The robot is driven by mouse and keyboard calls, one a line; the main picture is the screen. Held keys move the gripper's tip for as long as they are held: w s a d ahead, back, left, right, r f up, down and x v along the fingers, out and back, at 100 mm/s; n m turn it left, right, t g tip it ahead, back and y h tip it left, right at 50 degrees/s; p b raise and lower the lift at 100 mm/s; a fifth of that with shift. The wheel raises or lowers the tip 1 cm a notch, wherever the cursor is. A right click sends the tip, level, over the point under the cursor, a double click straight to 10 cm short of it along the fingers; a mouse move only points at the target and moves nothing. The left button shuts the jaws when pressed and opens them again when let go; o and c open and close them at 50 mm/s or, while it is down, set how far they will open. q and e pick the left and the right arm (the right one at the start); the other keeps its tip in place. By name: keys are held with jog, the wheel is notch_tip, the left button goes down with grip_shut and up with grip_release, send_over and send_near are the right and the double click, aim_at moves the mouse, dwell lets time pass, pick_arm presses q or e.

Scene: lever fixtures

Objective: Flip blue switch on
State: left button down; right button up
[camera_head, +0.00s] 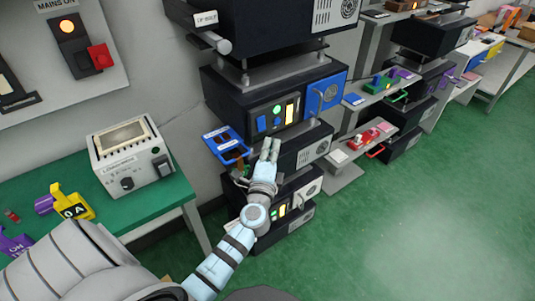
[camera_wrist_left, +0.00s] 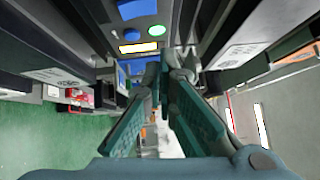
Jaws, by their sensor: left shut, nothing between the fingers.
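A blue switch plate (camera_head: 228,143) with white labels and dark slots sticks out from the front of a dark cabinet in the head view. A brown-orange part shows below it; which position its lever is in cannot be told. My left gripper (camera_head: 270,146) is just right of the plate, with its fingers pointing up toward the cabinet front. The fingers are shut and empty, and no contact shows. In the left wrist view the shut fingers (camera_wrist_left: 164,66) point toward blue parts (camera_wrist_left: 138,68) below a lit yellow bar. My right gripper is not in view.
Left, a grey meter box (camera_head: 131,158) stands on a green bench (camera_head: 152,203). More fixtures line the wall at right; the green floor (camera_head: 420,220) is clear.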

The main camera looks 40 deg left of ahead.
pick_arm(q)
jog(key=shift+r+v, duration=0.15)
jog(key=shift+v, duration=0.95)
jog(key=shift+r+v, duration=0.15)
jog(key=shift+v, duration=0.9)
jog(key=shift+s+a, duration=0.1)
jog(key=shift+a, duration=0.05)
notch_tip(320, 180, down, 18)
jog(key=s+d+n+g+h, duration=0.2)
jog(key=d+n+g+h, duration=0.1)
jog(key=n+g+h, duration=0.1)
jog(key=s+d+f+n+g+h, duration=0.1)
jog(key=s+f+n+g, duration=0.1)
jog(key=s+f, duration=0.45)
jog(key=s+f+n+g+h, duration=0.1)
jog(key=s+f+n+g, duration=0.2)
jog(key=f, duration=0.7)
jog(key=s+f+n+g, duration=0.2)
jog(key=s+f, duration=0.4)
jog(key=s, duration=0.9)
jog(key=s+f+n+g+h, duration=0.1)
jog(key=s+f+g, duration=0.4)
jog(key=s, duration=1)
notch_tip(320, 180, down, 2)
jog(key=shift+s+f+n+b, duration=0.1)
jog(key=shift+s+n+b, duration=0.25)
jog(key=shift+n, duration=0.55)
